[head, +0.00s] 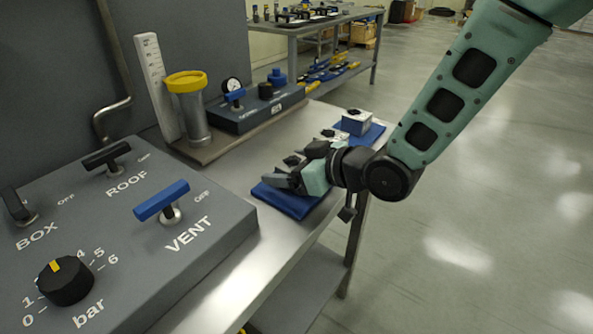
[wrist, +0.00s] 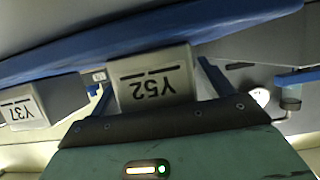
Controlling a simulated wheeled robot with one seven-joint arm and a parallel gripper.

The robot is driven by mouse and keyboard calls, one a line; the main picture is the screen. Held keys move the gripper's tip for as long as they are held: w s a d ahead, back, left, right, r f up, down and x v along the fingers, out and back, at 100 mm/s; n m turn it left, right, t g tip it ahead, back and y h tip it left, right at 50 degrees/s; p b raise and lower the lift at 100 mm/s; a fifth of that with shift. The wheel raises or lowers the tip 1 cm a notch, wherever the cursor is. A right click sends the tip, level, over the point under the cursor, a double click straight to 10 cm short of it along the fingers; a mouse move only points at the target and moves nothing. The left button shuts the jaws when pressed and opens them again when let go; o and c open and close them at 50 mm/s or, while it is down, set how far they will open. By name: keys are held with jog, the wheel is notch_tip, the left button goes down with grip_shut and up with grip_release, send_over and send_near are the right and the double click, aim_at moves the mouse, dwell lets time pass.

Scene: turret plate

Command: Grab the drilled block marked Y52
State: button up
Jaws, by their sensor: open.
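The drilled block marked Y52 (wrist: 152,92) is grey-white and shows upside down in the middle of the wrist view. My gripper (wrist: 160,85) is open, with one finger to the left of this block and one to the right. The block appears to be between them; I cannot tell whether either finger touches it.
A block marked Y37 (wrist: 22,113) is left in the wrist view. A grey control panel (head: 205,255) with valve handles stands front left. A yellow-rimmed cylinder (head: 189,112) stands behind. Open floor lies right.

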jog(key=shift+w+a, duration=0.1)
jog(key=c, duration=1.3)
